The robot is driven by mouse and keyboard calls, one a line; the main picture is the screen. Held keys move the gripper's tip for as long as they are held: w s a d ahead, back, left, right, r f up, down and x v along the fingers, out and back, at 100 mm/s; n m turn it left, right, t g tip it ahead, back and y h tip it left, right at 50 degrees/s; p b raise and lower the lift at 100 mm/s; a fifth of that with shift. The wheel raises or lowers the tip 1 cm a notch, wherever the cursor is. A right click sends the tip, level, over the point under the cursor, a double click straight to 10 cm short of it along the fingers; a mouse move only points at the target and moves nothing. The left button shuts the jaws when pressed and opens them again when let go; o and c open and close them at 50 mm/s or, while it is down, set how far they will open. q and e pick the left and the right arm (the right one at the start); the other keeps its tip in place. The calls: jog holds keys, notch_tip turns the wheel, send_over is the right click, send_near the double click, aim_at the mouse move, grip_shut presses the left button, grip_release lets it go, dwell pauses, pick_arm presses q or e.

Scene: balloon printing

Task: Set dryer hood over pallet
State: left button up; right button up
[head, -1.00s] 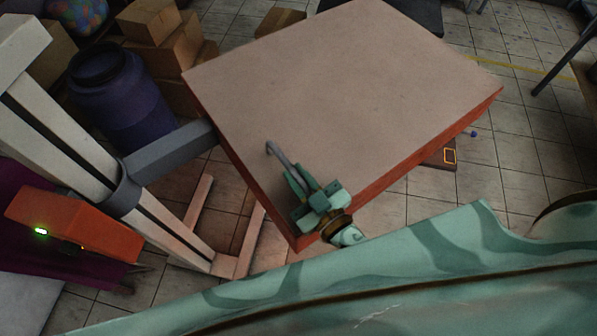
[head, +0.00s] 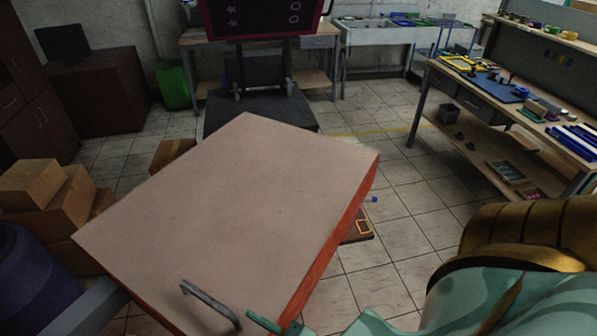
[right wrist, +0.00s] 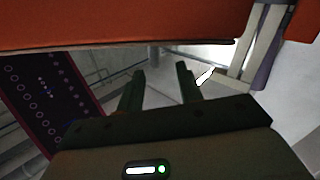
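The dryer hood (head: 235,205) is a large flat panel with a pale brown top and orange sides, filling the lower middle of the head view. A bent grey handle (head: 210,305) stands at its near edge. A teal finger of my right gripper (head: 264,322) shows just right of the handle; the rest is cut off. In the right wrist view the hood's orange side (right wrist: 120,25) spans the top. There my right gripper (right wrist: 158,80) has its two dark fingers apart, with nothing seen between them. My left gripper is not in view. I cannot make out a pallet.
A grey support arm (head: 85,305) meets the hood at left. Cardboard boxes (head: 50,195) and a purple barrel (head: 30,280) stand left. A red-framed panel (head: 260,15) stands behind, a workbench (head: 500,100) at right. A brown floor object (head: 357,229) shows beside the hood.

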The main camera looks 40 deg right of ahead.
jog(key=b+v, duration=0.1)
jog(key=v, duration=0.9)
jog(key=s+d+f+m+g+h+b, duration=0.15)
jog(key=s+f+g, duration=0.5)
jog(key=f, duration=0.85)
jog(key=s+d+f+g+h+b, duration=0.1)
jog(key=s+d+f+g+b, duration=0.25)
jog(key=s+f, duration=0.9)
jog(key=s+d+f+g+h+b, duration=0.2)
jog(key=s+f+g, duration=0.3)
jog(key=f, duration=1.3)
jog(key=d+f+g+b, duration=0.2)
jog(key=d+f+b, duration=0.15)
jog(key=f, duration=0.45)
jog(key=w+f+b, duration=0.1)
jog(key=w, duration=0.8)
jog(key=shift+t+h, duration=0.3)
jog(key=shift+h, duration=0.05)
